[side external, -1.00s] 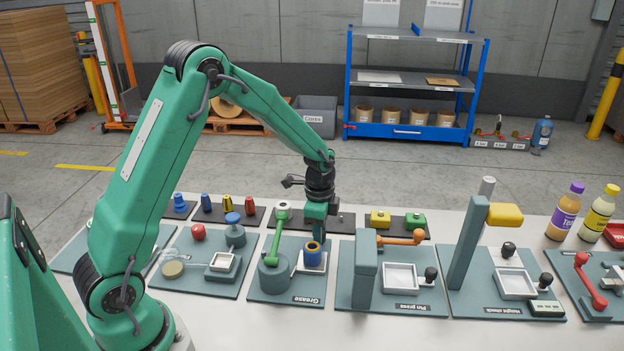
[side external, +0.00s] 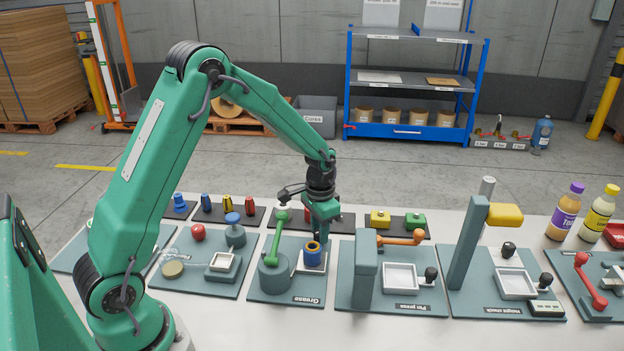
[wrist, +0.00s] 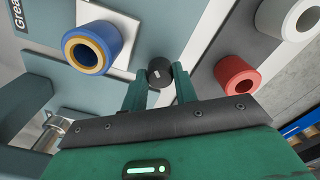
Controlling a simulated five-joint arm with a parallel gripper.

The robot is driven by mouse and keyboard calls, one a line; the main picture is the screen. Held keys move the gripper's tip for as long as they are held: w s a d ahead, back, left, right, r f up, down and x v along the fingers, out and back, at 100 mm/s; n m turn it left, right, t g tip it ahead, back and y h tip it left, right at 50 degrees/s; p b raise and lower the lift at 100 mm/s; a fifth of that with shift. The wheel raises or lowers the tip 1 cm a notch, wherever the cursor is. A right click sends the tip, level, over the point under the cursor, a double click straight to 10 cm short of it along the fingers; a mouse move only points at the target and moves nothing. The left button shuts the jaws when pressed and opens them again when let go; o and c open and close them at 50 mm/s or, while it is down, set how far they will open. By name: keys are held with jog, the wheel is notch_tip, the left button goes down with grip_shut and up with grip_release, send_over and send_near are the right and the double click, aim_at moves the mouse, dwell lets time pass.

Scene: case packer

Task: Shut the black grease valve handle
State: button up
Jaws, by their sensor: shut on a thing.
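The black grease valve handle (wrist: 160,72) shows in the wrist view as a round dark knob between my fingertips. My gripper (wrist: 158,80) is shut on it. In the side external view my gripper (side external: 322,236) points down at the back of the Grease plate (side external: 262,287), behind the blue ring (side external: 312,253), and the handle cannot be made out there. The blue ring also shows in the wrist view (wrist: 75,47), to the left of the handle. The valve under the handle is mostly hidden.
A green lever (side external: 274,240) on a grey cylinder stands just left of my gripper. In the wrist view a red ring (wrist: 232,73) and a white ring (wrist: 300,14) stand on a dark strip at right. The pin press (side external: 364,275) is to the right.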

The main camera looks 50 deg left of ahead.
jog(key=n, duration=0.4)
jog(key=shift+d+n, duration=0.15)
jog(key=shift+n, duration=0.15)
jog(key=n, duration=0.4)
jog(key=shift+n, duration=0.4)
jog(key=o, duration=1)
jog(key=shift+c, duration=0.2)
jog(key=shift+r, duration=0.1)
jog(key=shift+w+r, duration=0.1)
jog(key=shift+r, duration=3.7)
jog(key=shift+r, duration=0.1)
